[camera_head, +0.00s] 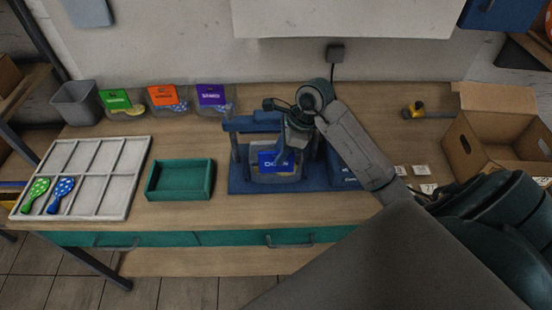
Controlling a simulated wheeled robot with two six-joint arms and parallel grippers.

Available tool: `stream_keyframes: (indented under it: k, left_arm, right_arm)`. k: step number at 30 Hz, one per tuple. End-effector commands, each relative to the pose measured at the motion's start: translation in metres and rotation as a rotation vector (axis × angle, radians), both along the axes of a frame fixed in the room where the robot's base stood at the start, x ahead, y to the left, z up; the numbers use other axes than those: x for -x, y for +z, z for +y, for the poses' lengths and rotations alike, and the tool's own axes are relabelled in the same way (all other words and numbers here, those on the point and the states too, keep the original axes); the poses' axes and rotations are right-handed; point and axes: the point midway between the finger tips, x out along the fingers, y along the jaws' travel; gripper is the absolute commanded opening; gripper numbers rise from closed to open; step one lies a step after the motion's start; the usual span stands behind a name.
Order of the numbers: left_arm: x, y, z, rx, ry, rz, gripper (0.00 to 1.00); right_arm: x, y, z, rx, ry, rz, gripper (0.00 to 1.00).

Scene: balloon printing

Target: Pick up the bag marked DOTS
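The bag with a blue label (277,162), whose small white lettering looks like DOTS, is upright in front of the blue press, in the middle of the table. My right gripper (288,151) is at the top of this bag and appears shut on it. The fingertips are small and partly hidden against the label. I cannot tell whether the bag's lower edge touches the press base. My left gripper is not in view.
The blue press (238,181) stands right behind and around the bag. Bags with green (115,98), orange (163,94) and purple (211,94) labels stand at the back. A green tray (151,186), a white divided tray (122,180) with two paddle-shaped items, and an open cardboard box (462,155) flank it.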

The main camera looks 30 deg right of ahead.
Motion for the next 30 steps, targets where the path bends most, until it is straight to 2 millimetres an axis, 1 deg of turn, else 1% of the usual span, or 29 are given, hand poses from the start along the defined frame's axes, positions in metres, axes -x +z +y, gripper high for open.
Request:
stream_keyframes:
  k: [1,3,6,9,15,16,20,21,30]
  left_arm:
    - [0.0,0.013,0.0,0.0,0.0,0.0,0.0]
    - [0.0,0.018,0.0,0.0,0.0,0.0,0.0]
    - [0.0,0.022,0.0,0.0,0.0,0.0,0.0]
    - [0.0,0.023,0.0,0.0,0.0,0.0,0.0]
    - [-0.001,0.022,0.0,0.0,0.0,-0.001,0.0]
    - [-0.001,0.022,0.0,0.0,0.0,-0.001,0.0]
    - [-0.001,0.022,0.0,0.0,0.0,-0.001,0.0]
    - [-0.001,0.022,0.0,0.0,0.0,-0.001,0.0]
    - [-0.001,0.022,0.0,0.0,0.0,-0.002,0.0]
  right_arm:
    - [0.0,0.0,0.005,-0.006,0.0,0.004,0.36]
    - [-0.001,-0.01,0.008,-0.005,0.0,0.005,0.36]
    - [-0.005,-0.022,0.011,-0.004,-0.001,0.001,0.36]
    - [-0.006,-0.029,0.013,-0.002,0.0,0.001,0.36]
    - [-0.006,-0.031,0.012,-0.001,0.0,-0.001,0.36]
    - [-0.006,-0.031,0.012,-0.001,0.0,-0.001,0.34]
    - [-0.006,-0.03,0.012,-0.001,0.0,-0.001,0.09]
    - [-0.006,-0.03,0.012,-0.001,0.0,-0.001,0.01]
    - [-0.006,-0.03,0.013,-0.001,0.0,-0.001,0.0]
